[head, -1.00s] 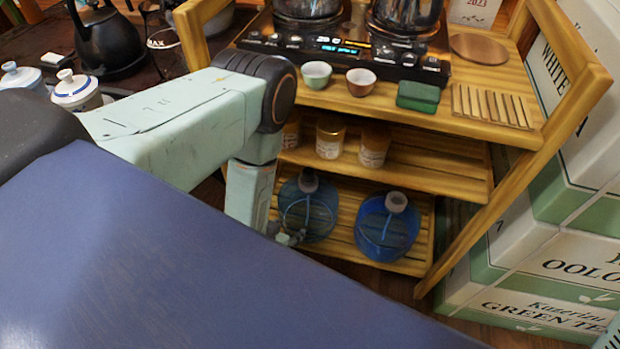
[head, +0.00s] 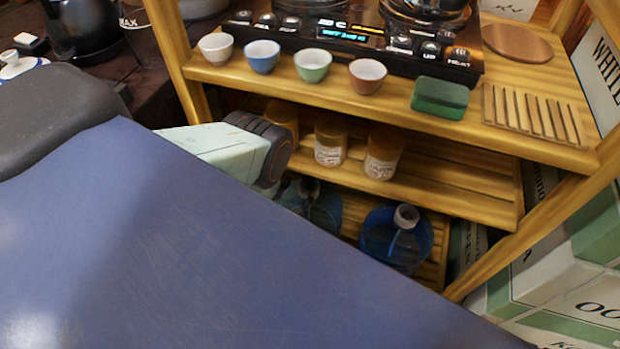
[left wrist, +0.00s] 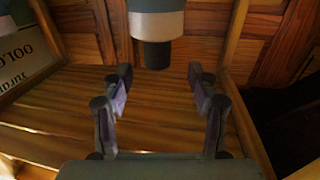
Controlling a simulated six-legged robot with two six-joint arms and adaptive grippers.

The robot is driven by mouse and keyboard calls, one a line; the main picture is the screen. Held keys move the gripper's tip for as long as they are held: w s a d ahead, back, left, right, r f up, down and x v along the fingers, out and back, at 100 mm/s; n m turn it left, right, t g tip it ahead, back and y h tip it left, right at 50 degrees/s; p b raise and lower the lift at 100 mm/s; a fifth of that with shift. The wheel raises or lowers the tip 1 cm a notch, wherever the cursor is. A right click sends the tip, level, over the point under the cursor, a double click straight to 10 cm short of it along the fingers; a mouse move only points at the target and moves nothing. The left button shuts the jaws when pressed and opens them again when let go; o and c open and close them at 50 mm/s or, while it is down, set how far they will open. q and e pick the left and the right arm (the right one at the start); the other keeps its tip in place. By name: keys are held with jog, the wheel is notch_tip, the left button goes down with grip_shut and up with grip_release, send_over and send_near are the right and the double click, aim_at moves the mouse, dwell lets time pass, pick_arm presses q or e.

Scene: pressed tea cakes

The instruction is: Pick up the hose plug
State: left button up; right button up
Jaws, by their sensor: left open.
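I cannot identify the hose plug for certain. In the left wrist view, a grey-teal cylinder with a pale band and a dark end (left wrist: 157,52) comes in from the top edge, ahead of the space between my fingers. My left gripper (left wrist: 160,76) is open and empty, its two dark fingers wide apart. In the head view, a blue bottle (head: 392,245) with a grey neck piece (head: 405,216) stands on the bottom shelf. A second bottle (head: 318,212) with a dark neck stands left of it, partly hidden. My blue body hides my left gripper there.
The wooden shelf unit (head: 440,182) holds several cups, a green block (head: 439,97) and a slatted mat (head: 532,115) on top. Brown jars (head: 381,158) stand on the middle shelf. Tea boxes (head: 548,272) stand close on the right. The gap between shelves is narrow.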

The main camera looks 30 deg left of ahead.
aim_at(306, 183)
pick_arm(q)
jog(key=w+b, duration=0.2)
jog(key=w, duration=0.2)
jog(key=shift+w+f, duration=0.15)
jog(key=shift+f, duration=0.05)
jog(key=shift+w, duration=0.6)
jog(key=shift+r, duration=0.1)
jog(key=shift+c, duration=0.4)
grip_shut()
